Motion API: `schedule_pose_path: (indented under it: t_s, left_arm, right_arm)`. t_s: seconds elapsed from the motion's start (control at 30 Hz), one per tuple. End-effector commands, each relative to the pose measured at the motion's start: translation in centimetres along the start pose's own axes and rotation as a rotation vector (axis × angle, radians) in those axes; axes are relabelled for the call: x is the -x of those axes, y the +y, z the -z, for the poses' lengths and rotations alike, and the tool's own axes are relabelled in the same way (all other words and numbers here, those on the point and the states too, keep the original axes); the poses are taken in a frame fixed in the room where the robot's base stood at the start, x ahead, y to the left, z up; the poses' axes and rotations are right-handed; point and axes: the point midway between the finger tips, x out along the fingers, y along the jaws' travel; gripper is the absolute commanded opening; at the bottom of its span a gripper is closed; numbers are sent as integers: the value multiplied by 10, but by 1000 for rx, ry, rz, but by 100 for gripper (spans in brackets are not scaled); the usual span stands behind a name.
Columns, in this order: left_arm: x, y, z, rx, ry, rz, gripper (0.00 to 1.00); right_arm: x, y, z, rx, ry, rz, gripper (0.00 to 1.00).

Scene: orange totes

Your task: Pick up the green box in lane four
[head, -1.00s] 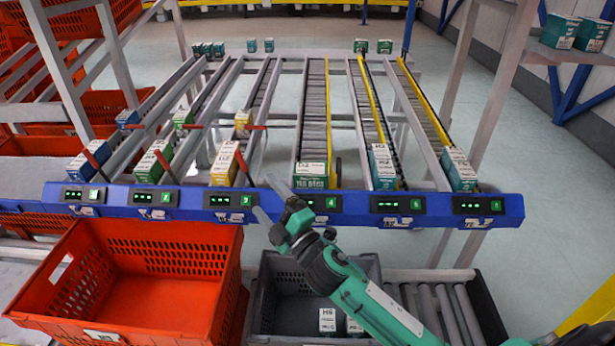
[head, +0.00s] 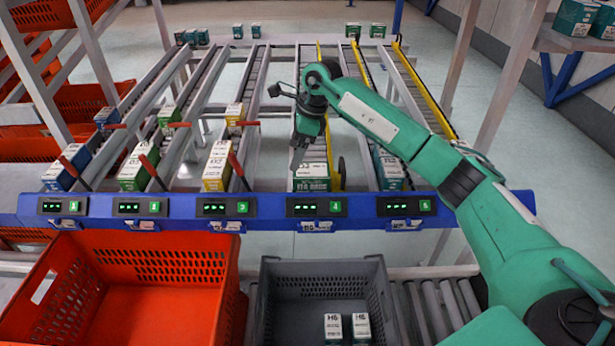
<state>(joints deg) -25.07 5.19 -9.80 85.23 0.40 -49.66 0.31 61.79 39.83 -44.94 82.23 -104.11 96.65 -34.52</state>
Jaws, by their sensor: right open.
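The green box (head: 312,184) with a white label lies at the front end of lane four, just behind the blue front rail. My right gripper (head: 297,160) is open, pointing down over the left part of this box. Its fingertips are very near the box top; I cannot tell whether they touch it. My left gripper is not in view.
The blue rail (head: 270,208) carries lit lane displays. Other boxes stand in neighbouring lanes, including a teal-and-white box (head: 389,172) to the right. Below are an orange tote (head: 190,262) and a grey tote (head: 325,268) holding two white-topped boxes.

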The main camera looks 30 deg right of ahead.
Motion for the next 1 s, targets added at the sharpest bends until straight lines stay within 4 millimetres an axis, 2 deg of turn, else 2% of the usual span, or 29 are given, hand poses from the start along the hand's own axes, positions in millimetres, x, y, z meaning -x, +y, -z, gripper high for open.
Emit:
schedule_pose_path:
  t_s: [0.03,0.13,0.27,0.6,0.9,1.0]
  left_arm:
    - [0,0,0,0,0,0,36]
    - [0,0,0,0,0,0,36]
    - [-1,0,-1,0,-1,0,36]
    - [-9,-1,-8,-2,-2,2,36]
    - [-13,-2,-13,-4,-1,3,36]
    - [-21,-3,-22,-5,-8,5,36]
  right_arm:
    - [14,-9,14,-9,63,16,84]
    - [32,-18,34,-25,155,29,84]
    - [34,-21,46,-36,203,31,84]
    - [-26,-22,59,-36,205,28,84]
    - [-50,-23,64,-35,203,29,84]
    - [-64,-23,68,-36,203,27,84]
